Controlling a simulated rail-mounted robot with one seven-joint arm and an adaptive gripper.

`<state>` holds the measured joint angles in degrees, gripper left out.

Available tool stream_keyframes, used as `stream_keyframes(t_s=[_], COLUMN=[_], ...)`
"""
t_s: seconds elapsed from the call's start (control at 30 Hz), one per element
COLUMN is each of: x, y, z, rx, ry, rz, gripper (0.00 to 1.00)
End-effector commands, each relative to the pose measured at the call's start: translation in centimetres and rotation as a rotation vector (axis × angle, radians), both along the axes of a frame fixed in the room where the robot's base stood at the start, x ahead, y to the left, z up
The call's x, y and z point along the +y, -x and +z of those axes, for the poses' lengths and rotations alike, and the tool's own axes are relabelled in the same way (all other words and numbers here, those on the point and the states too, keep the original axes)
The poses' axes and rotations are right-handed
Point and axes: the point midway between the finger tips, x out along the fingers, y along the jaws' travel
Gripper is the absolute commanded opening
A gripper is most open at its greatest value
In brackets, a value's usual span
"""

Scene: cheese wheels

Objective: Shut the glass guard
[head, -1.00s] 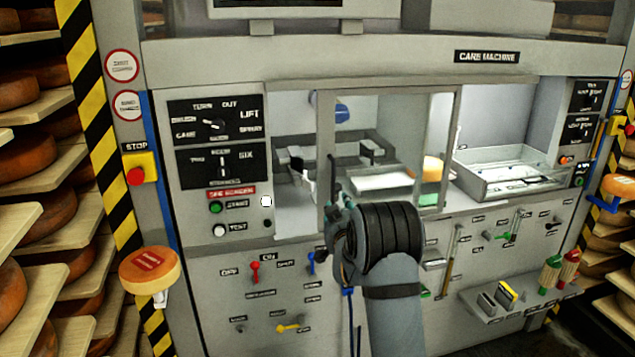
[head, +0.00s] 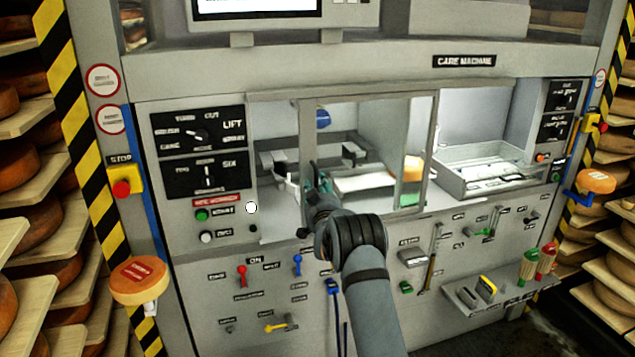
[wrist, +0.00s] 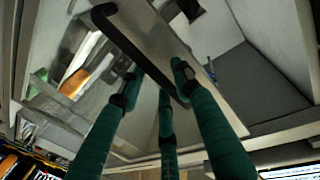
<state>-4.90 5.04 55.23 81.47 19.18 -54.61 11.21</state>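The glass guard (head: 367,98) is a grey-framed sliding pane across the middle of the machine's window. Openings show on both sides of it. In the wrist view its black bent handle (wrist: 122,38) runs diagonally in front of the pane. My gripper (head: 314,182) is at the guard's left frame post, and my wrist partly hides it in the head view. In the wrist view my gripper's teal fingers (wrist: 157,82) have dark tips spread apart on either side of the handle. The handle's lower end is hidden behind the right finger. I cannot tell whether the fingers touch it.
A metal tray (head: 480,172) sits in the right opening. Levers and switches cover the panel below, including a red one (head: 241,272). Cheese shelves flank the machine.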

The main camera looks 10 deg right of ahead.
Motion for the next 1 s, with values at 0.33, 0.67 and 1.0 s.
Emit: stream_keyframes(t_s=[0.33,0.67,1.0], x=[0.03,0.02,0.07], y=[-0.47,-0.45,-0.46], z=[-0.03,-0.03,0.0], rx=[0.0,0.0,0.0], ry=[0.001,0.001,0.001], rz=[0.001,0.001,0.002], gripper=[0.33,0.17,0.0])
